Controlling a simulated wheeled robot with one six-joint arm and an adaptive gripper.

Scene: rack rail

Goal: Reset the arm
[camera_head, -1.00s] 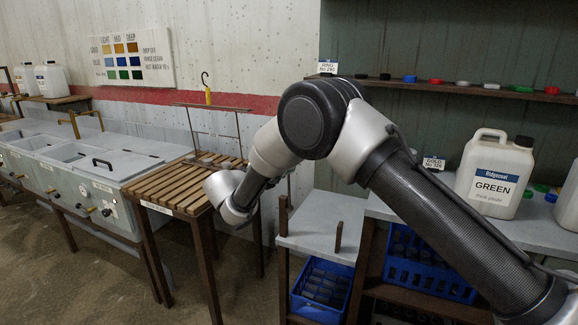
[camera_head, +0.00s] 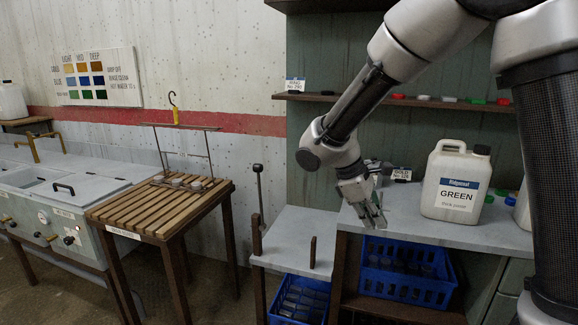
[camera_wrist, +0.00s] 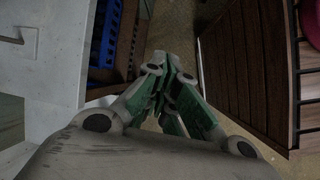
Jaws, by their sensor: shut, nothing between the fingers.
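My gripper (camera_head: 374,217) hangs over the grey shelf top in the head view, left of the white jug labelled GREEN (camera_head: 455,183). Its fingers point down and nothing is between them. In the wrist view the green-sided fingers (camera_wrist: 172,78) come together at the tips, shut and empty. The arm is bent, with its upper part reaching across the upper right of the head view.
A slatted wooden rack (camera_head: 160,208) stands left beside the grey tanks (camera_head: 60,190). A grey bench top (camera_head: 297,240) has short upright posts. Blue crates (camera_head: 405,285) sit below. A shelf (camera_head: 400,99) holds coloured caps. Open floor lies at the front left.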

